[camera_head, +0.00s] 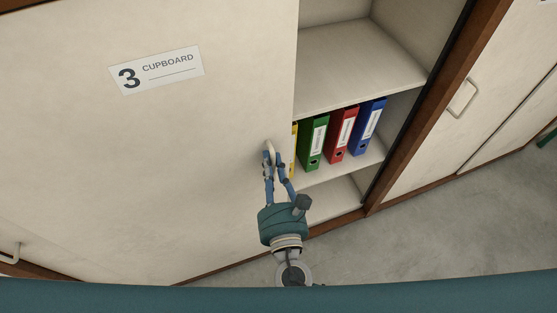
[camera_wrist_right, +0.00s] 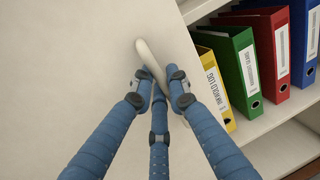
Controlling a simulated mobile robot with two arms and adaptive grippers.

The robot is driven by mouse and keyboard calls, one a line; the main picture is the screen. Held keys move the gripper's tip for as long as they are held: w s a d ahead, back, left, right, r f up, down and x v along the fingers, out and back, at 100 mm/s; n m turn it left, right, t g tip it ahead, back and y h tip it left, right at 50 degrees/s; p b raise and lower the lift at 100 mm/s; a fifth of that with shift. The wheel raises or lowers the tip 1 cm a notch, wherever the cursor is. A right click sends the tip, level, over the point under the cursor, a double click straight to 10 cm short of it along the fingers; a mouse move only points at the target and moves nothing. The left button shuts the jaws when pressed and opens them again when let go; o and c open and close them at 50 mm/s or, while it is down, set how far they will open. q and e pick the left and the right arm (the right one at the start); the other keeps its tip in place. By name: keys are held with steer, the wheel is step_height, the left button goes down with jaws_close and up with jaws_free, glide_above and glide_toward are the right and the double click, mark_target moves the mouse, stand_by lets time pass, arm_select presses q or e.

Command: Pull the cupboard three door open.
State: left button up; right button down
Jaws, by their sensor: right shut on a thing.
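The cupboard three door (camera_head: 160,150) is a large cream panel with a "3 CUPBOARD" label (camera_head: 156,71). It stands part open, with the cupboard's shelves showing to its right. Its pale handle (camera_head: 268,146) is near the door's right edge. My right gripper (camera_head: 274,152) is at the handle. In the right wrist view, its blue fingers (camera_wrist_right: 160,85) are closed around the handle (camera_wrist_right: 152,62), which runs between them. The fingers hide part of the handle. My left gripper is not in view.
Inside the cupboard, yellow, green (camera_head: 313,142), red (camera_head: 342,135) and blue (camera_head: 367,127) binders stand on a shelf (camera_head: 340,168). A brown frame post (camera_head: 430,110) and a neighbouring door with a handle (camera_head: 462,98) are to the right. Grey floor (camera_head: 420,230) is clear at lower right.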

steer(key=c, duration=1.8)
jaws_free()
steer(key=s+d, duration=0.2)
steer(key=s, duration=1)
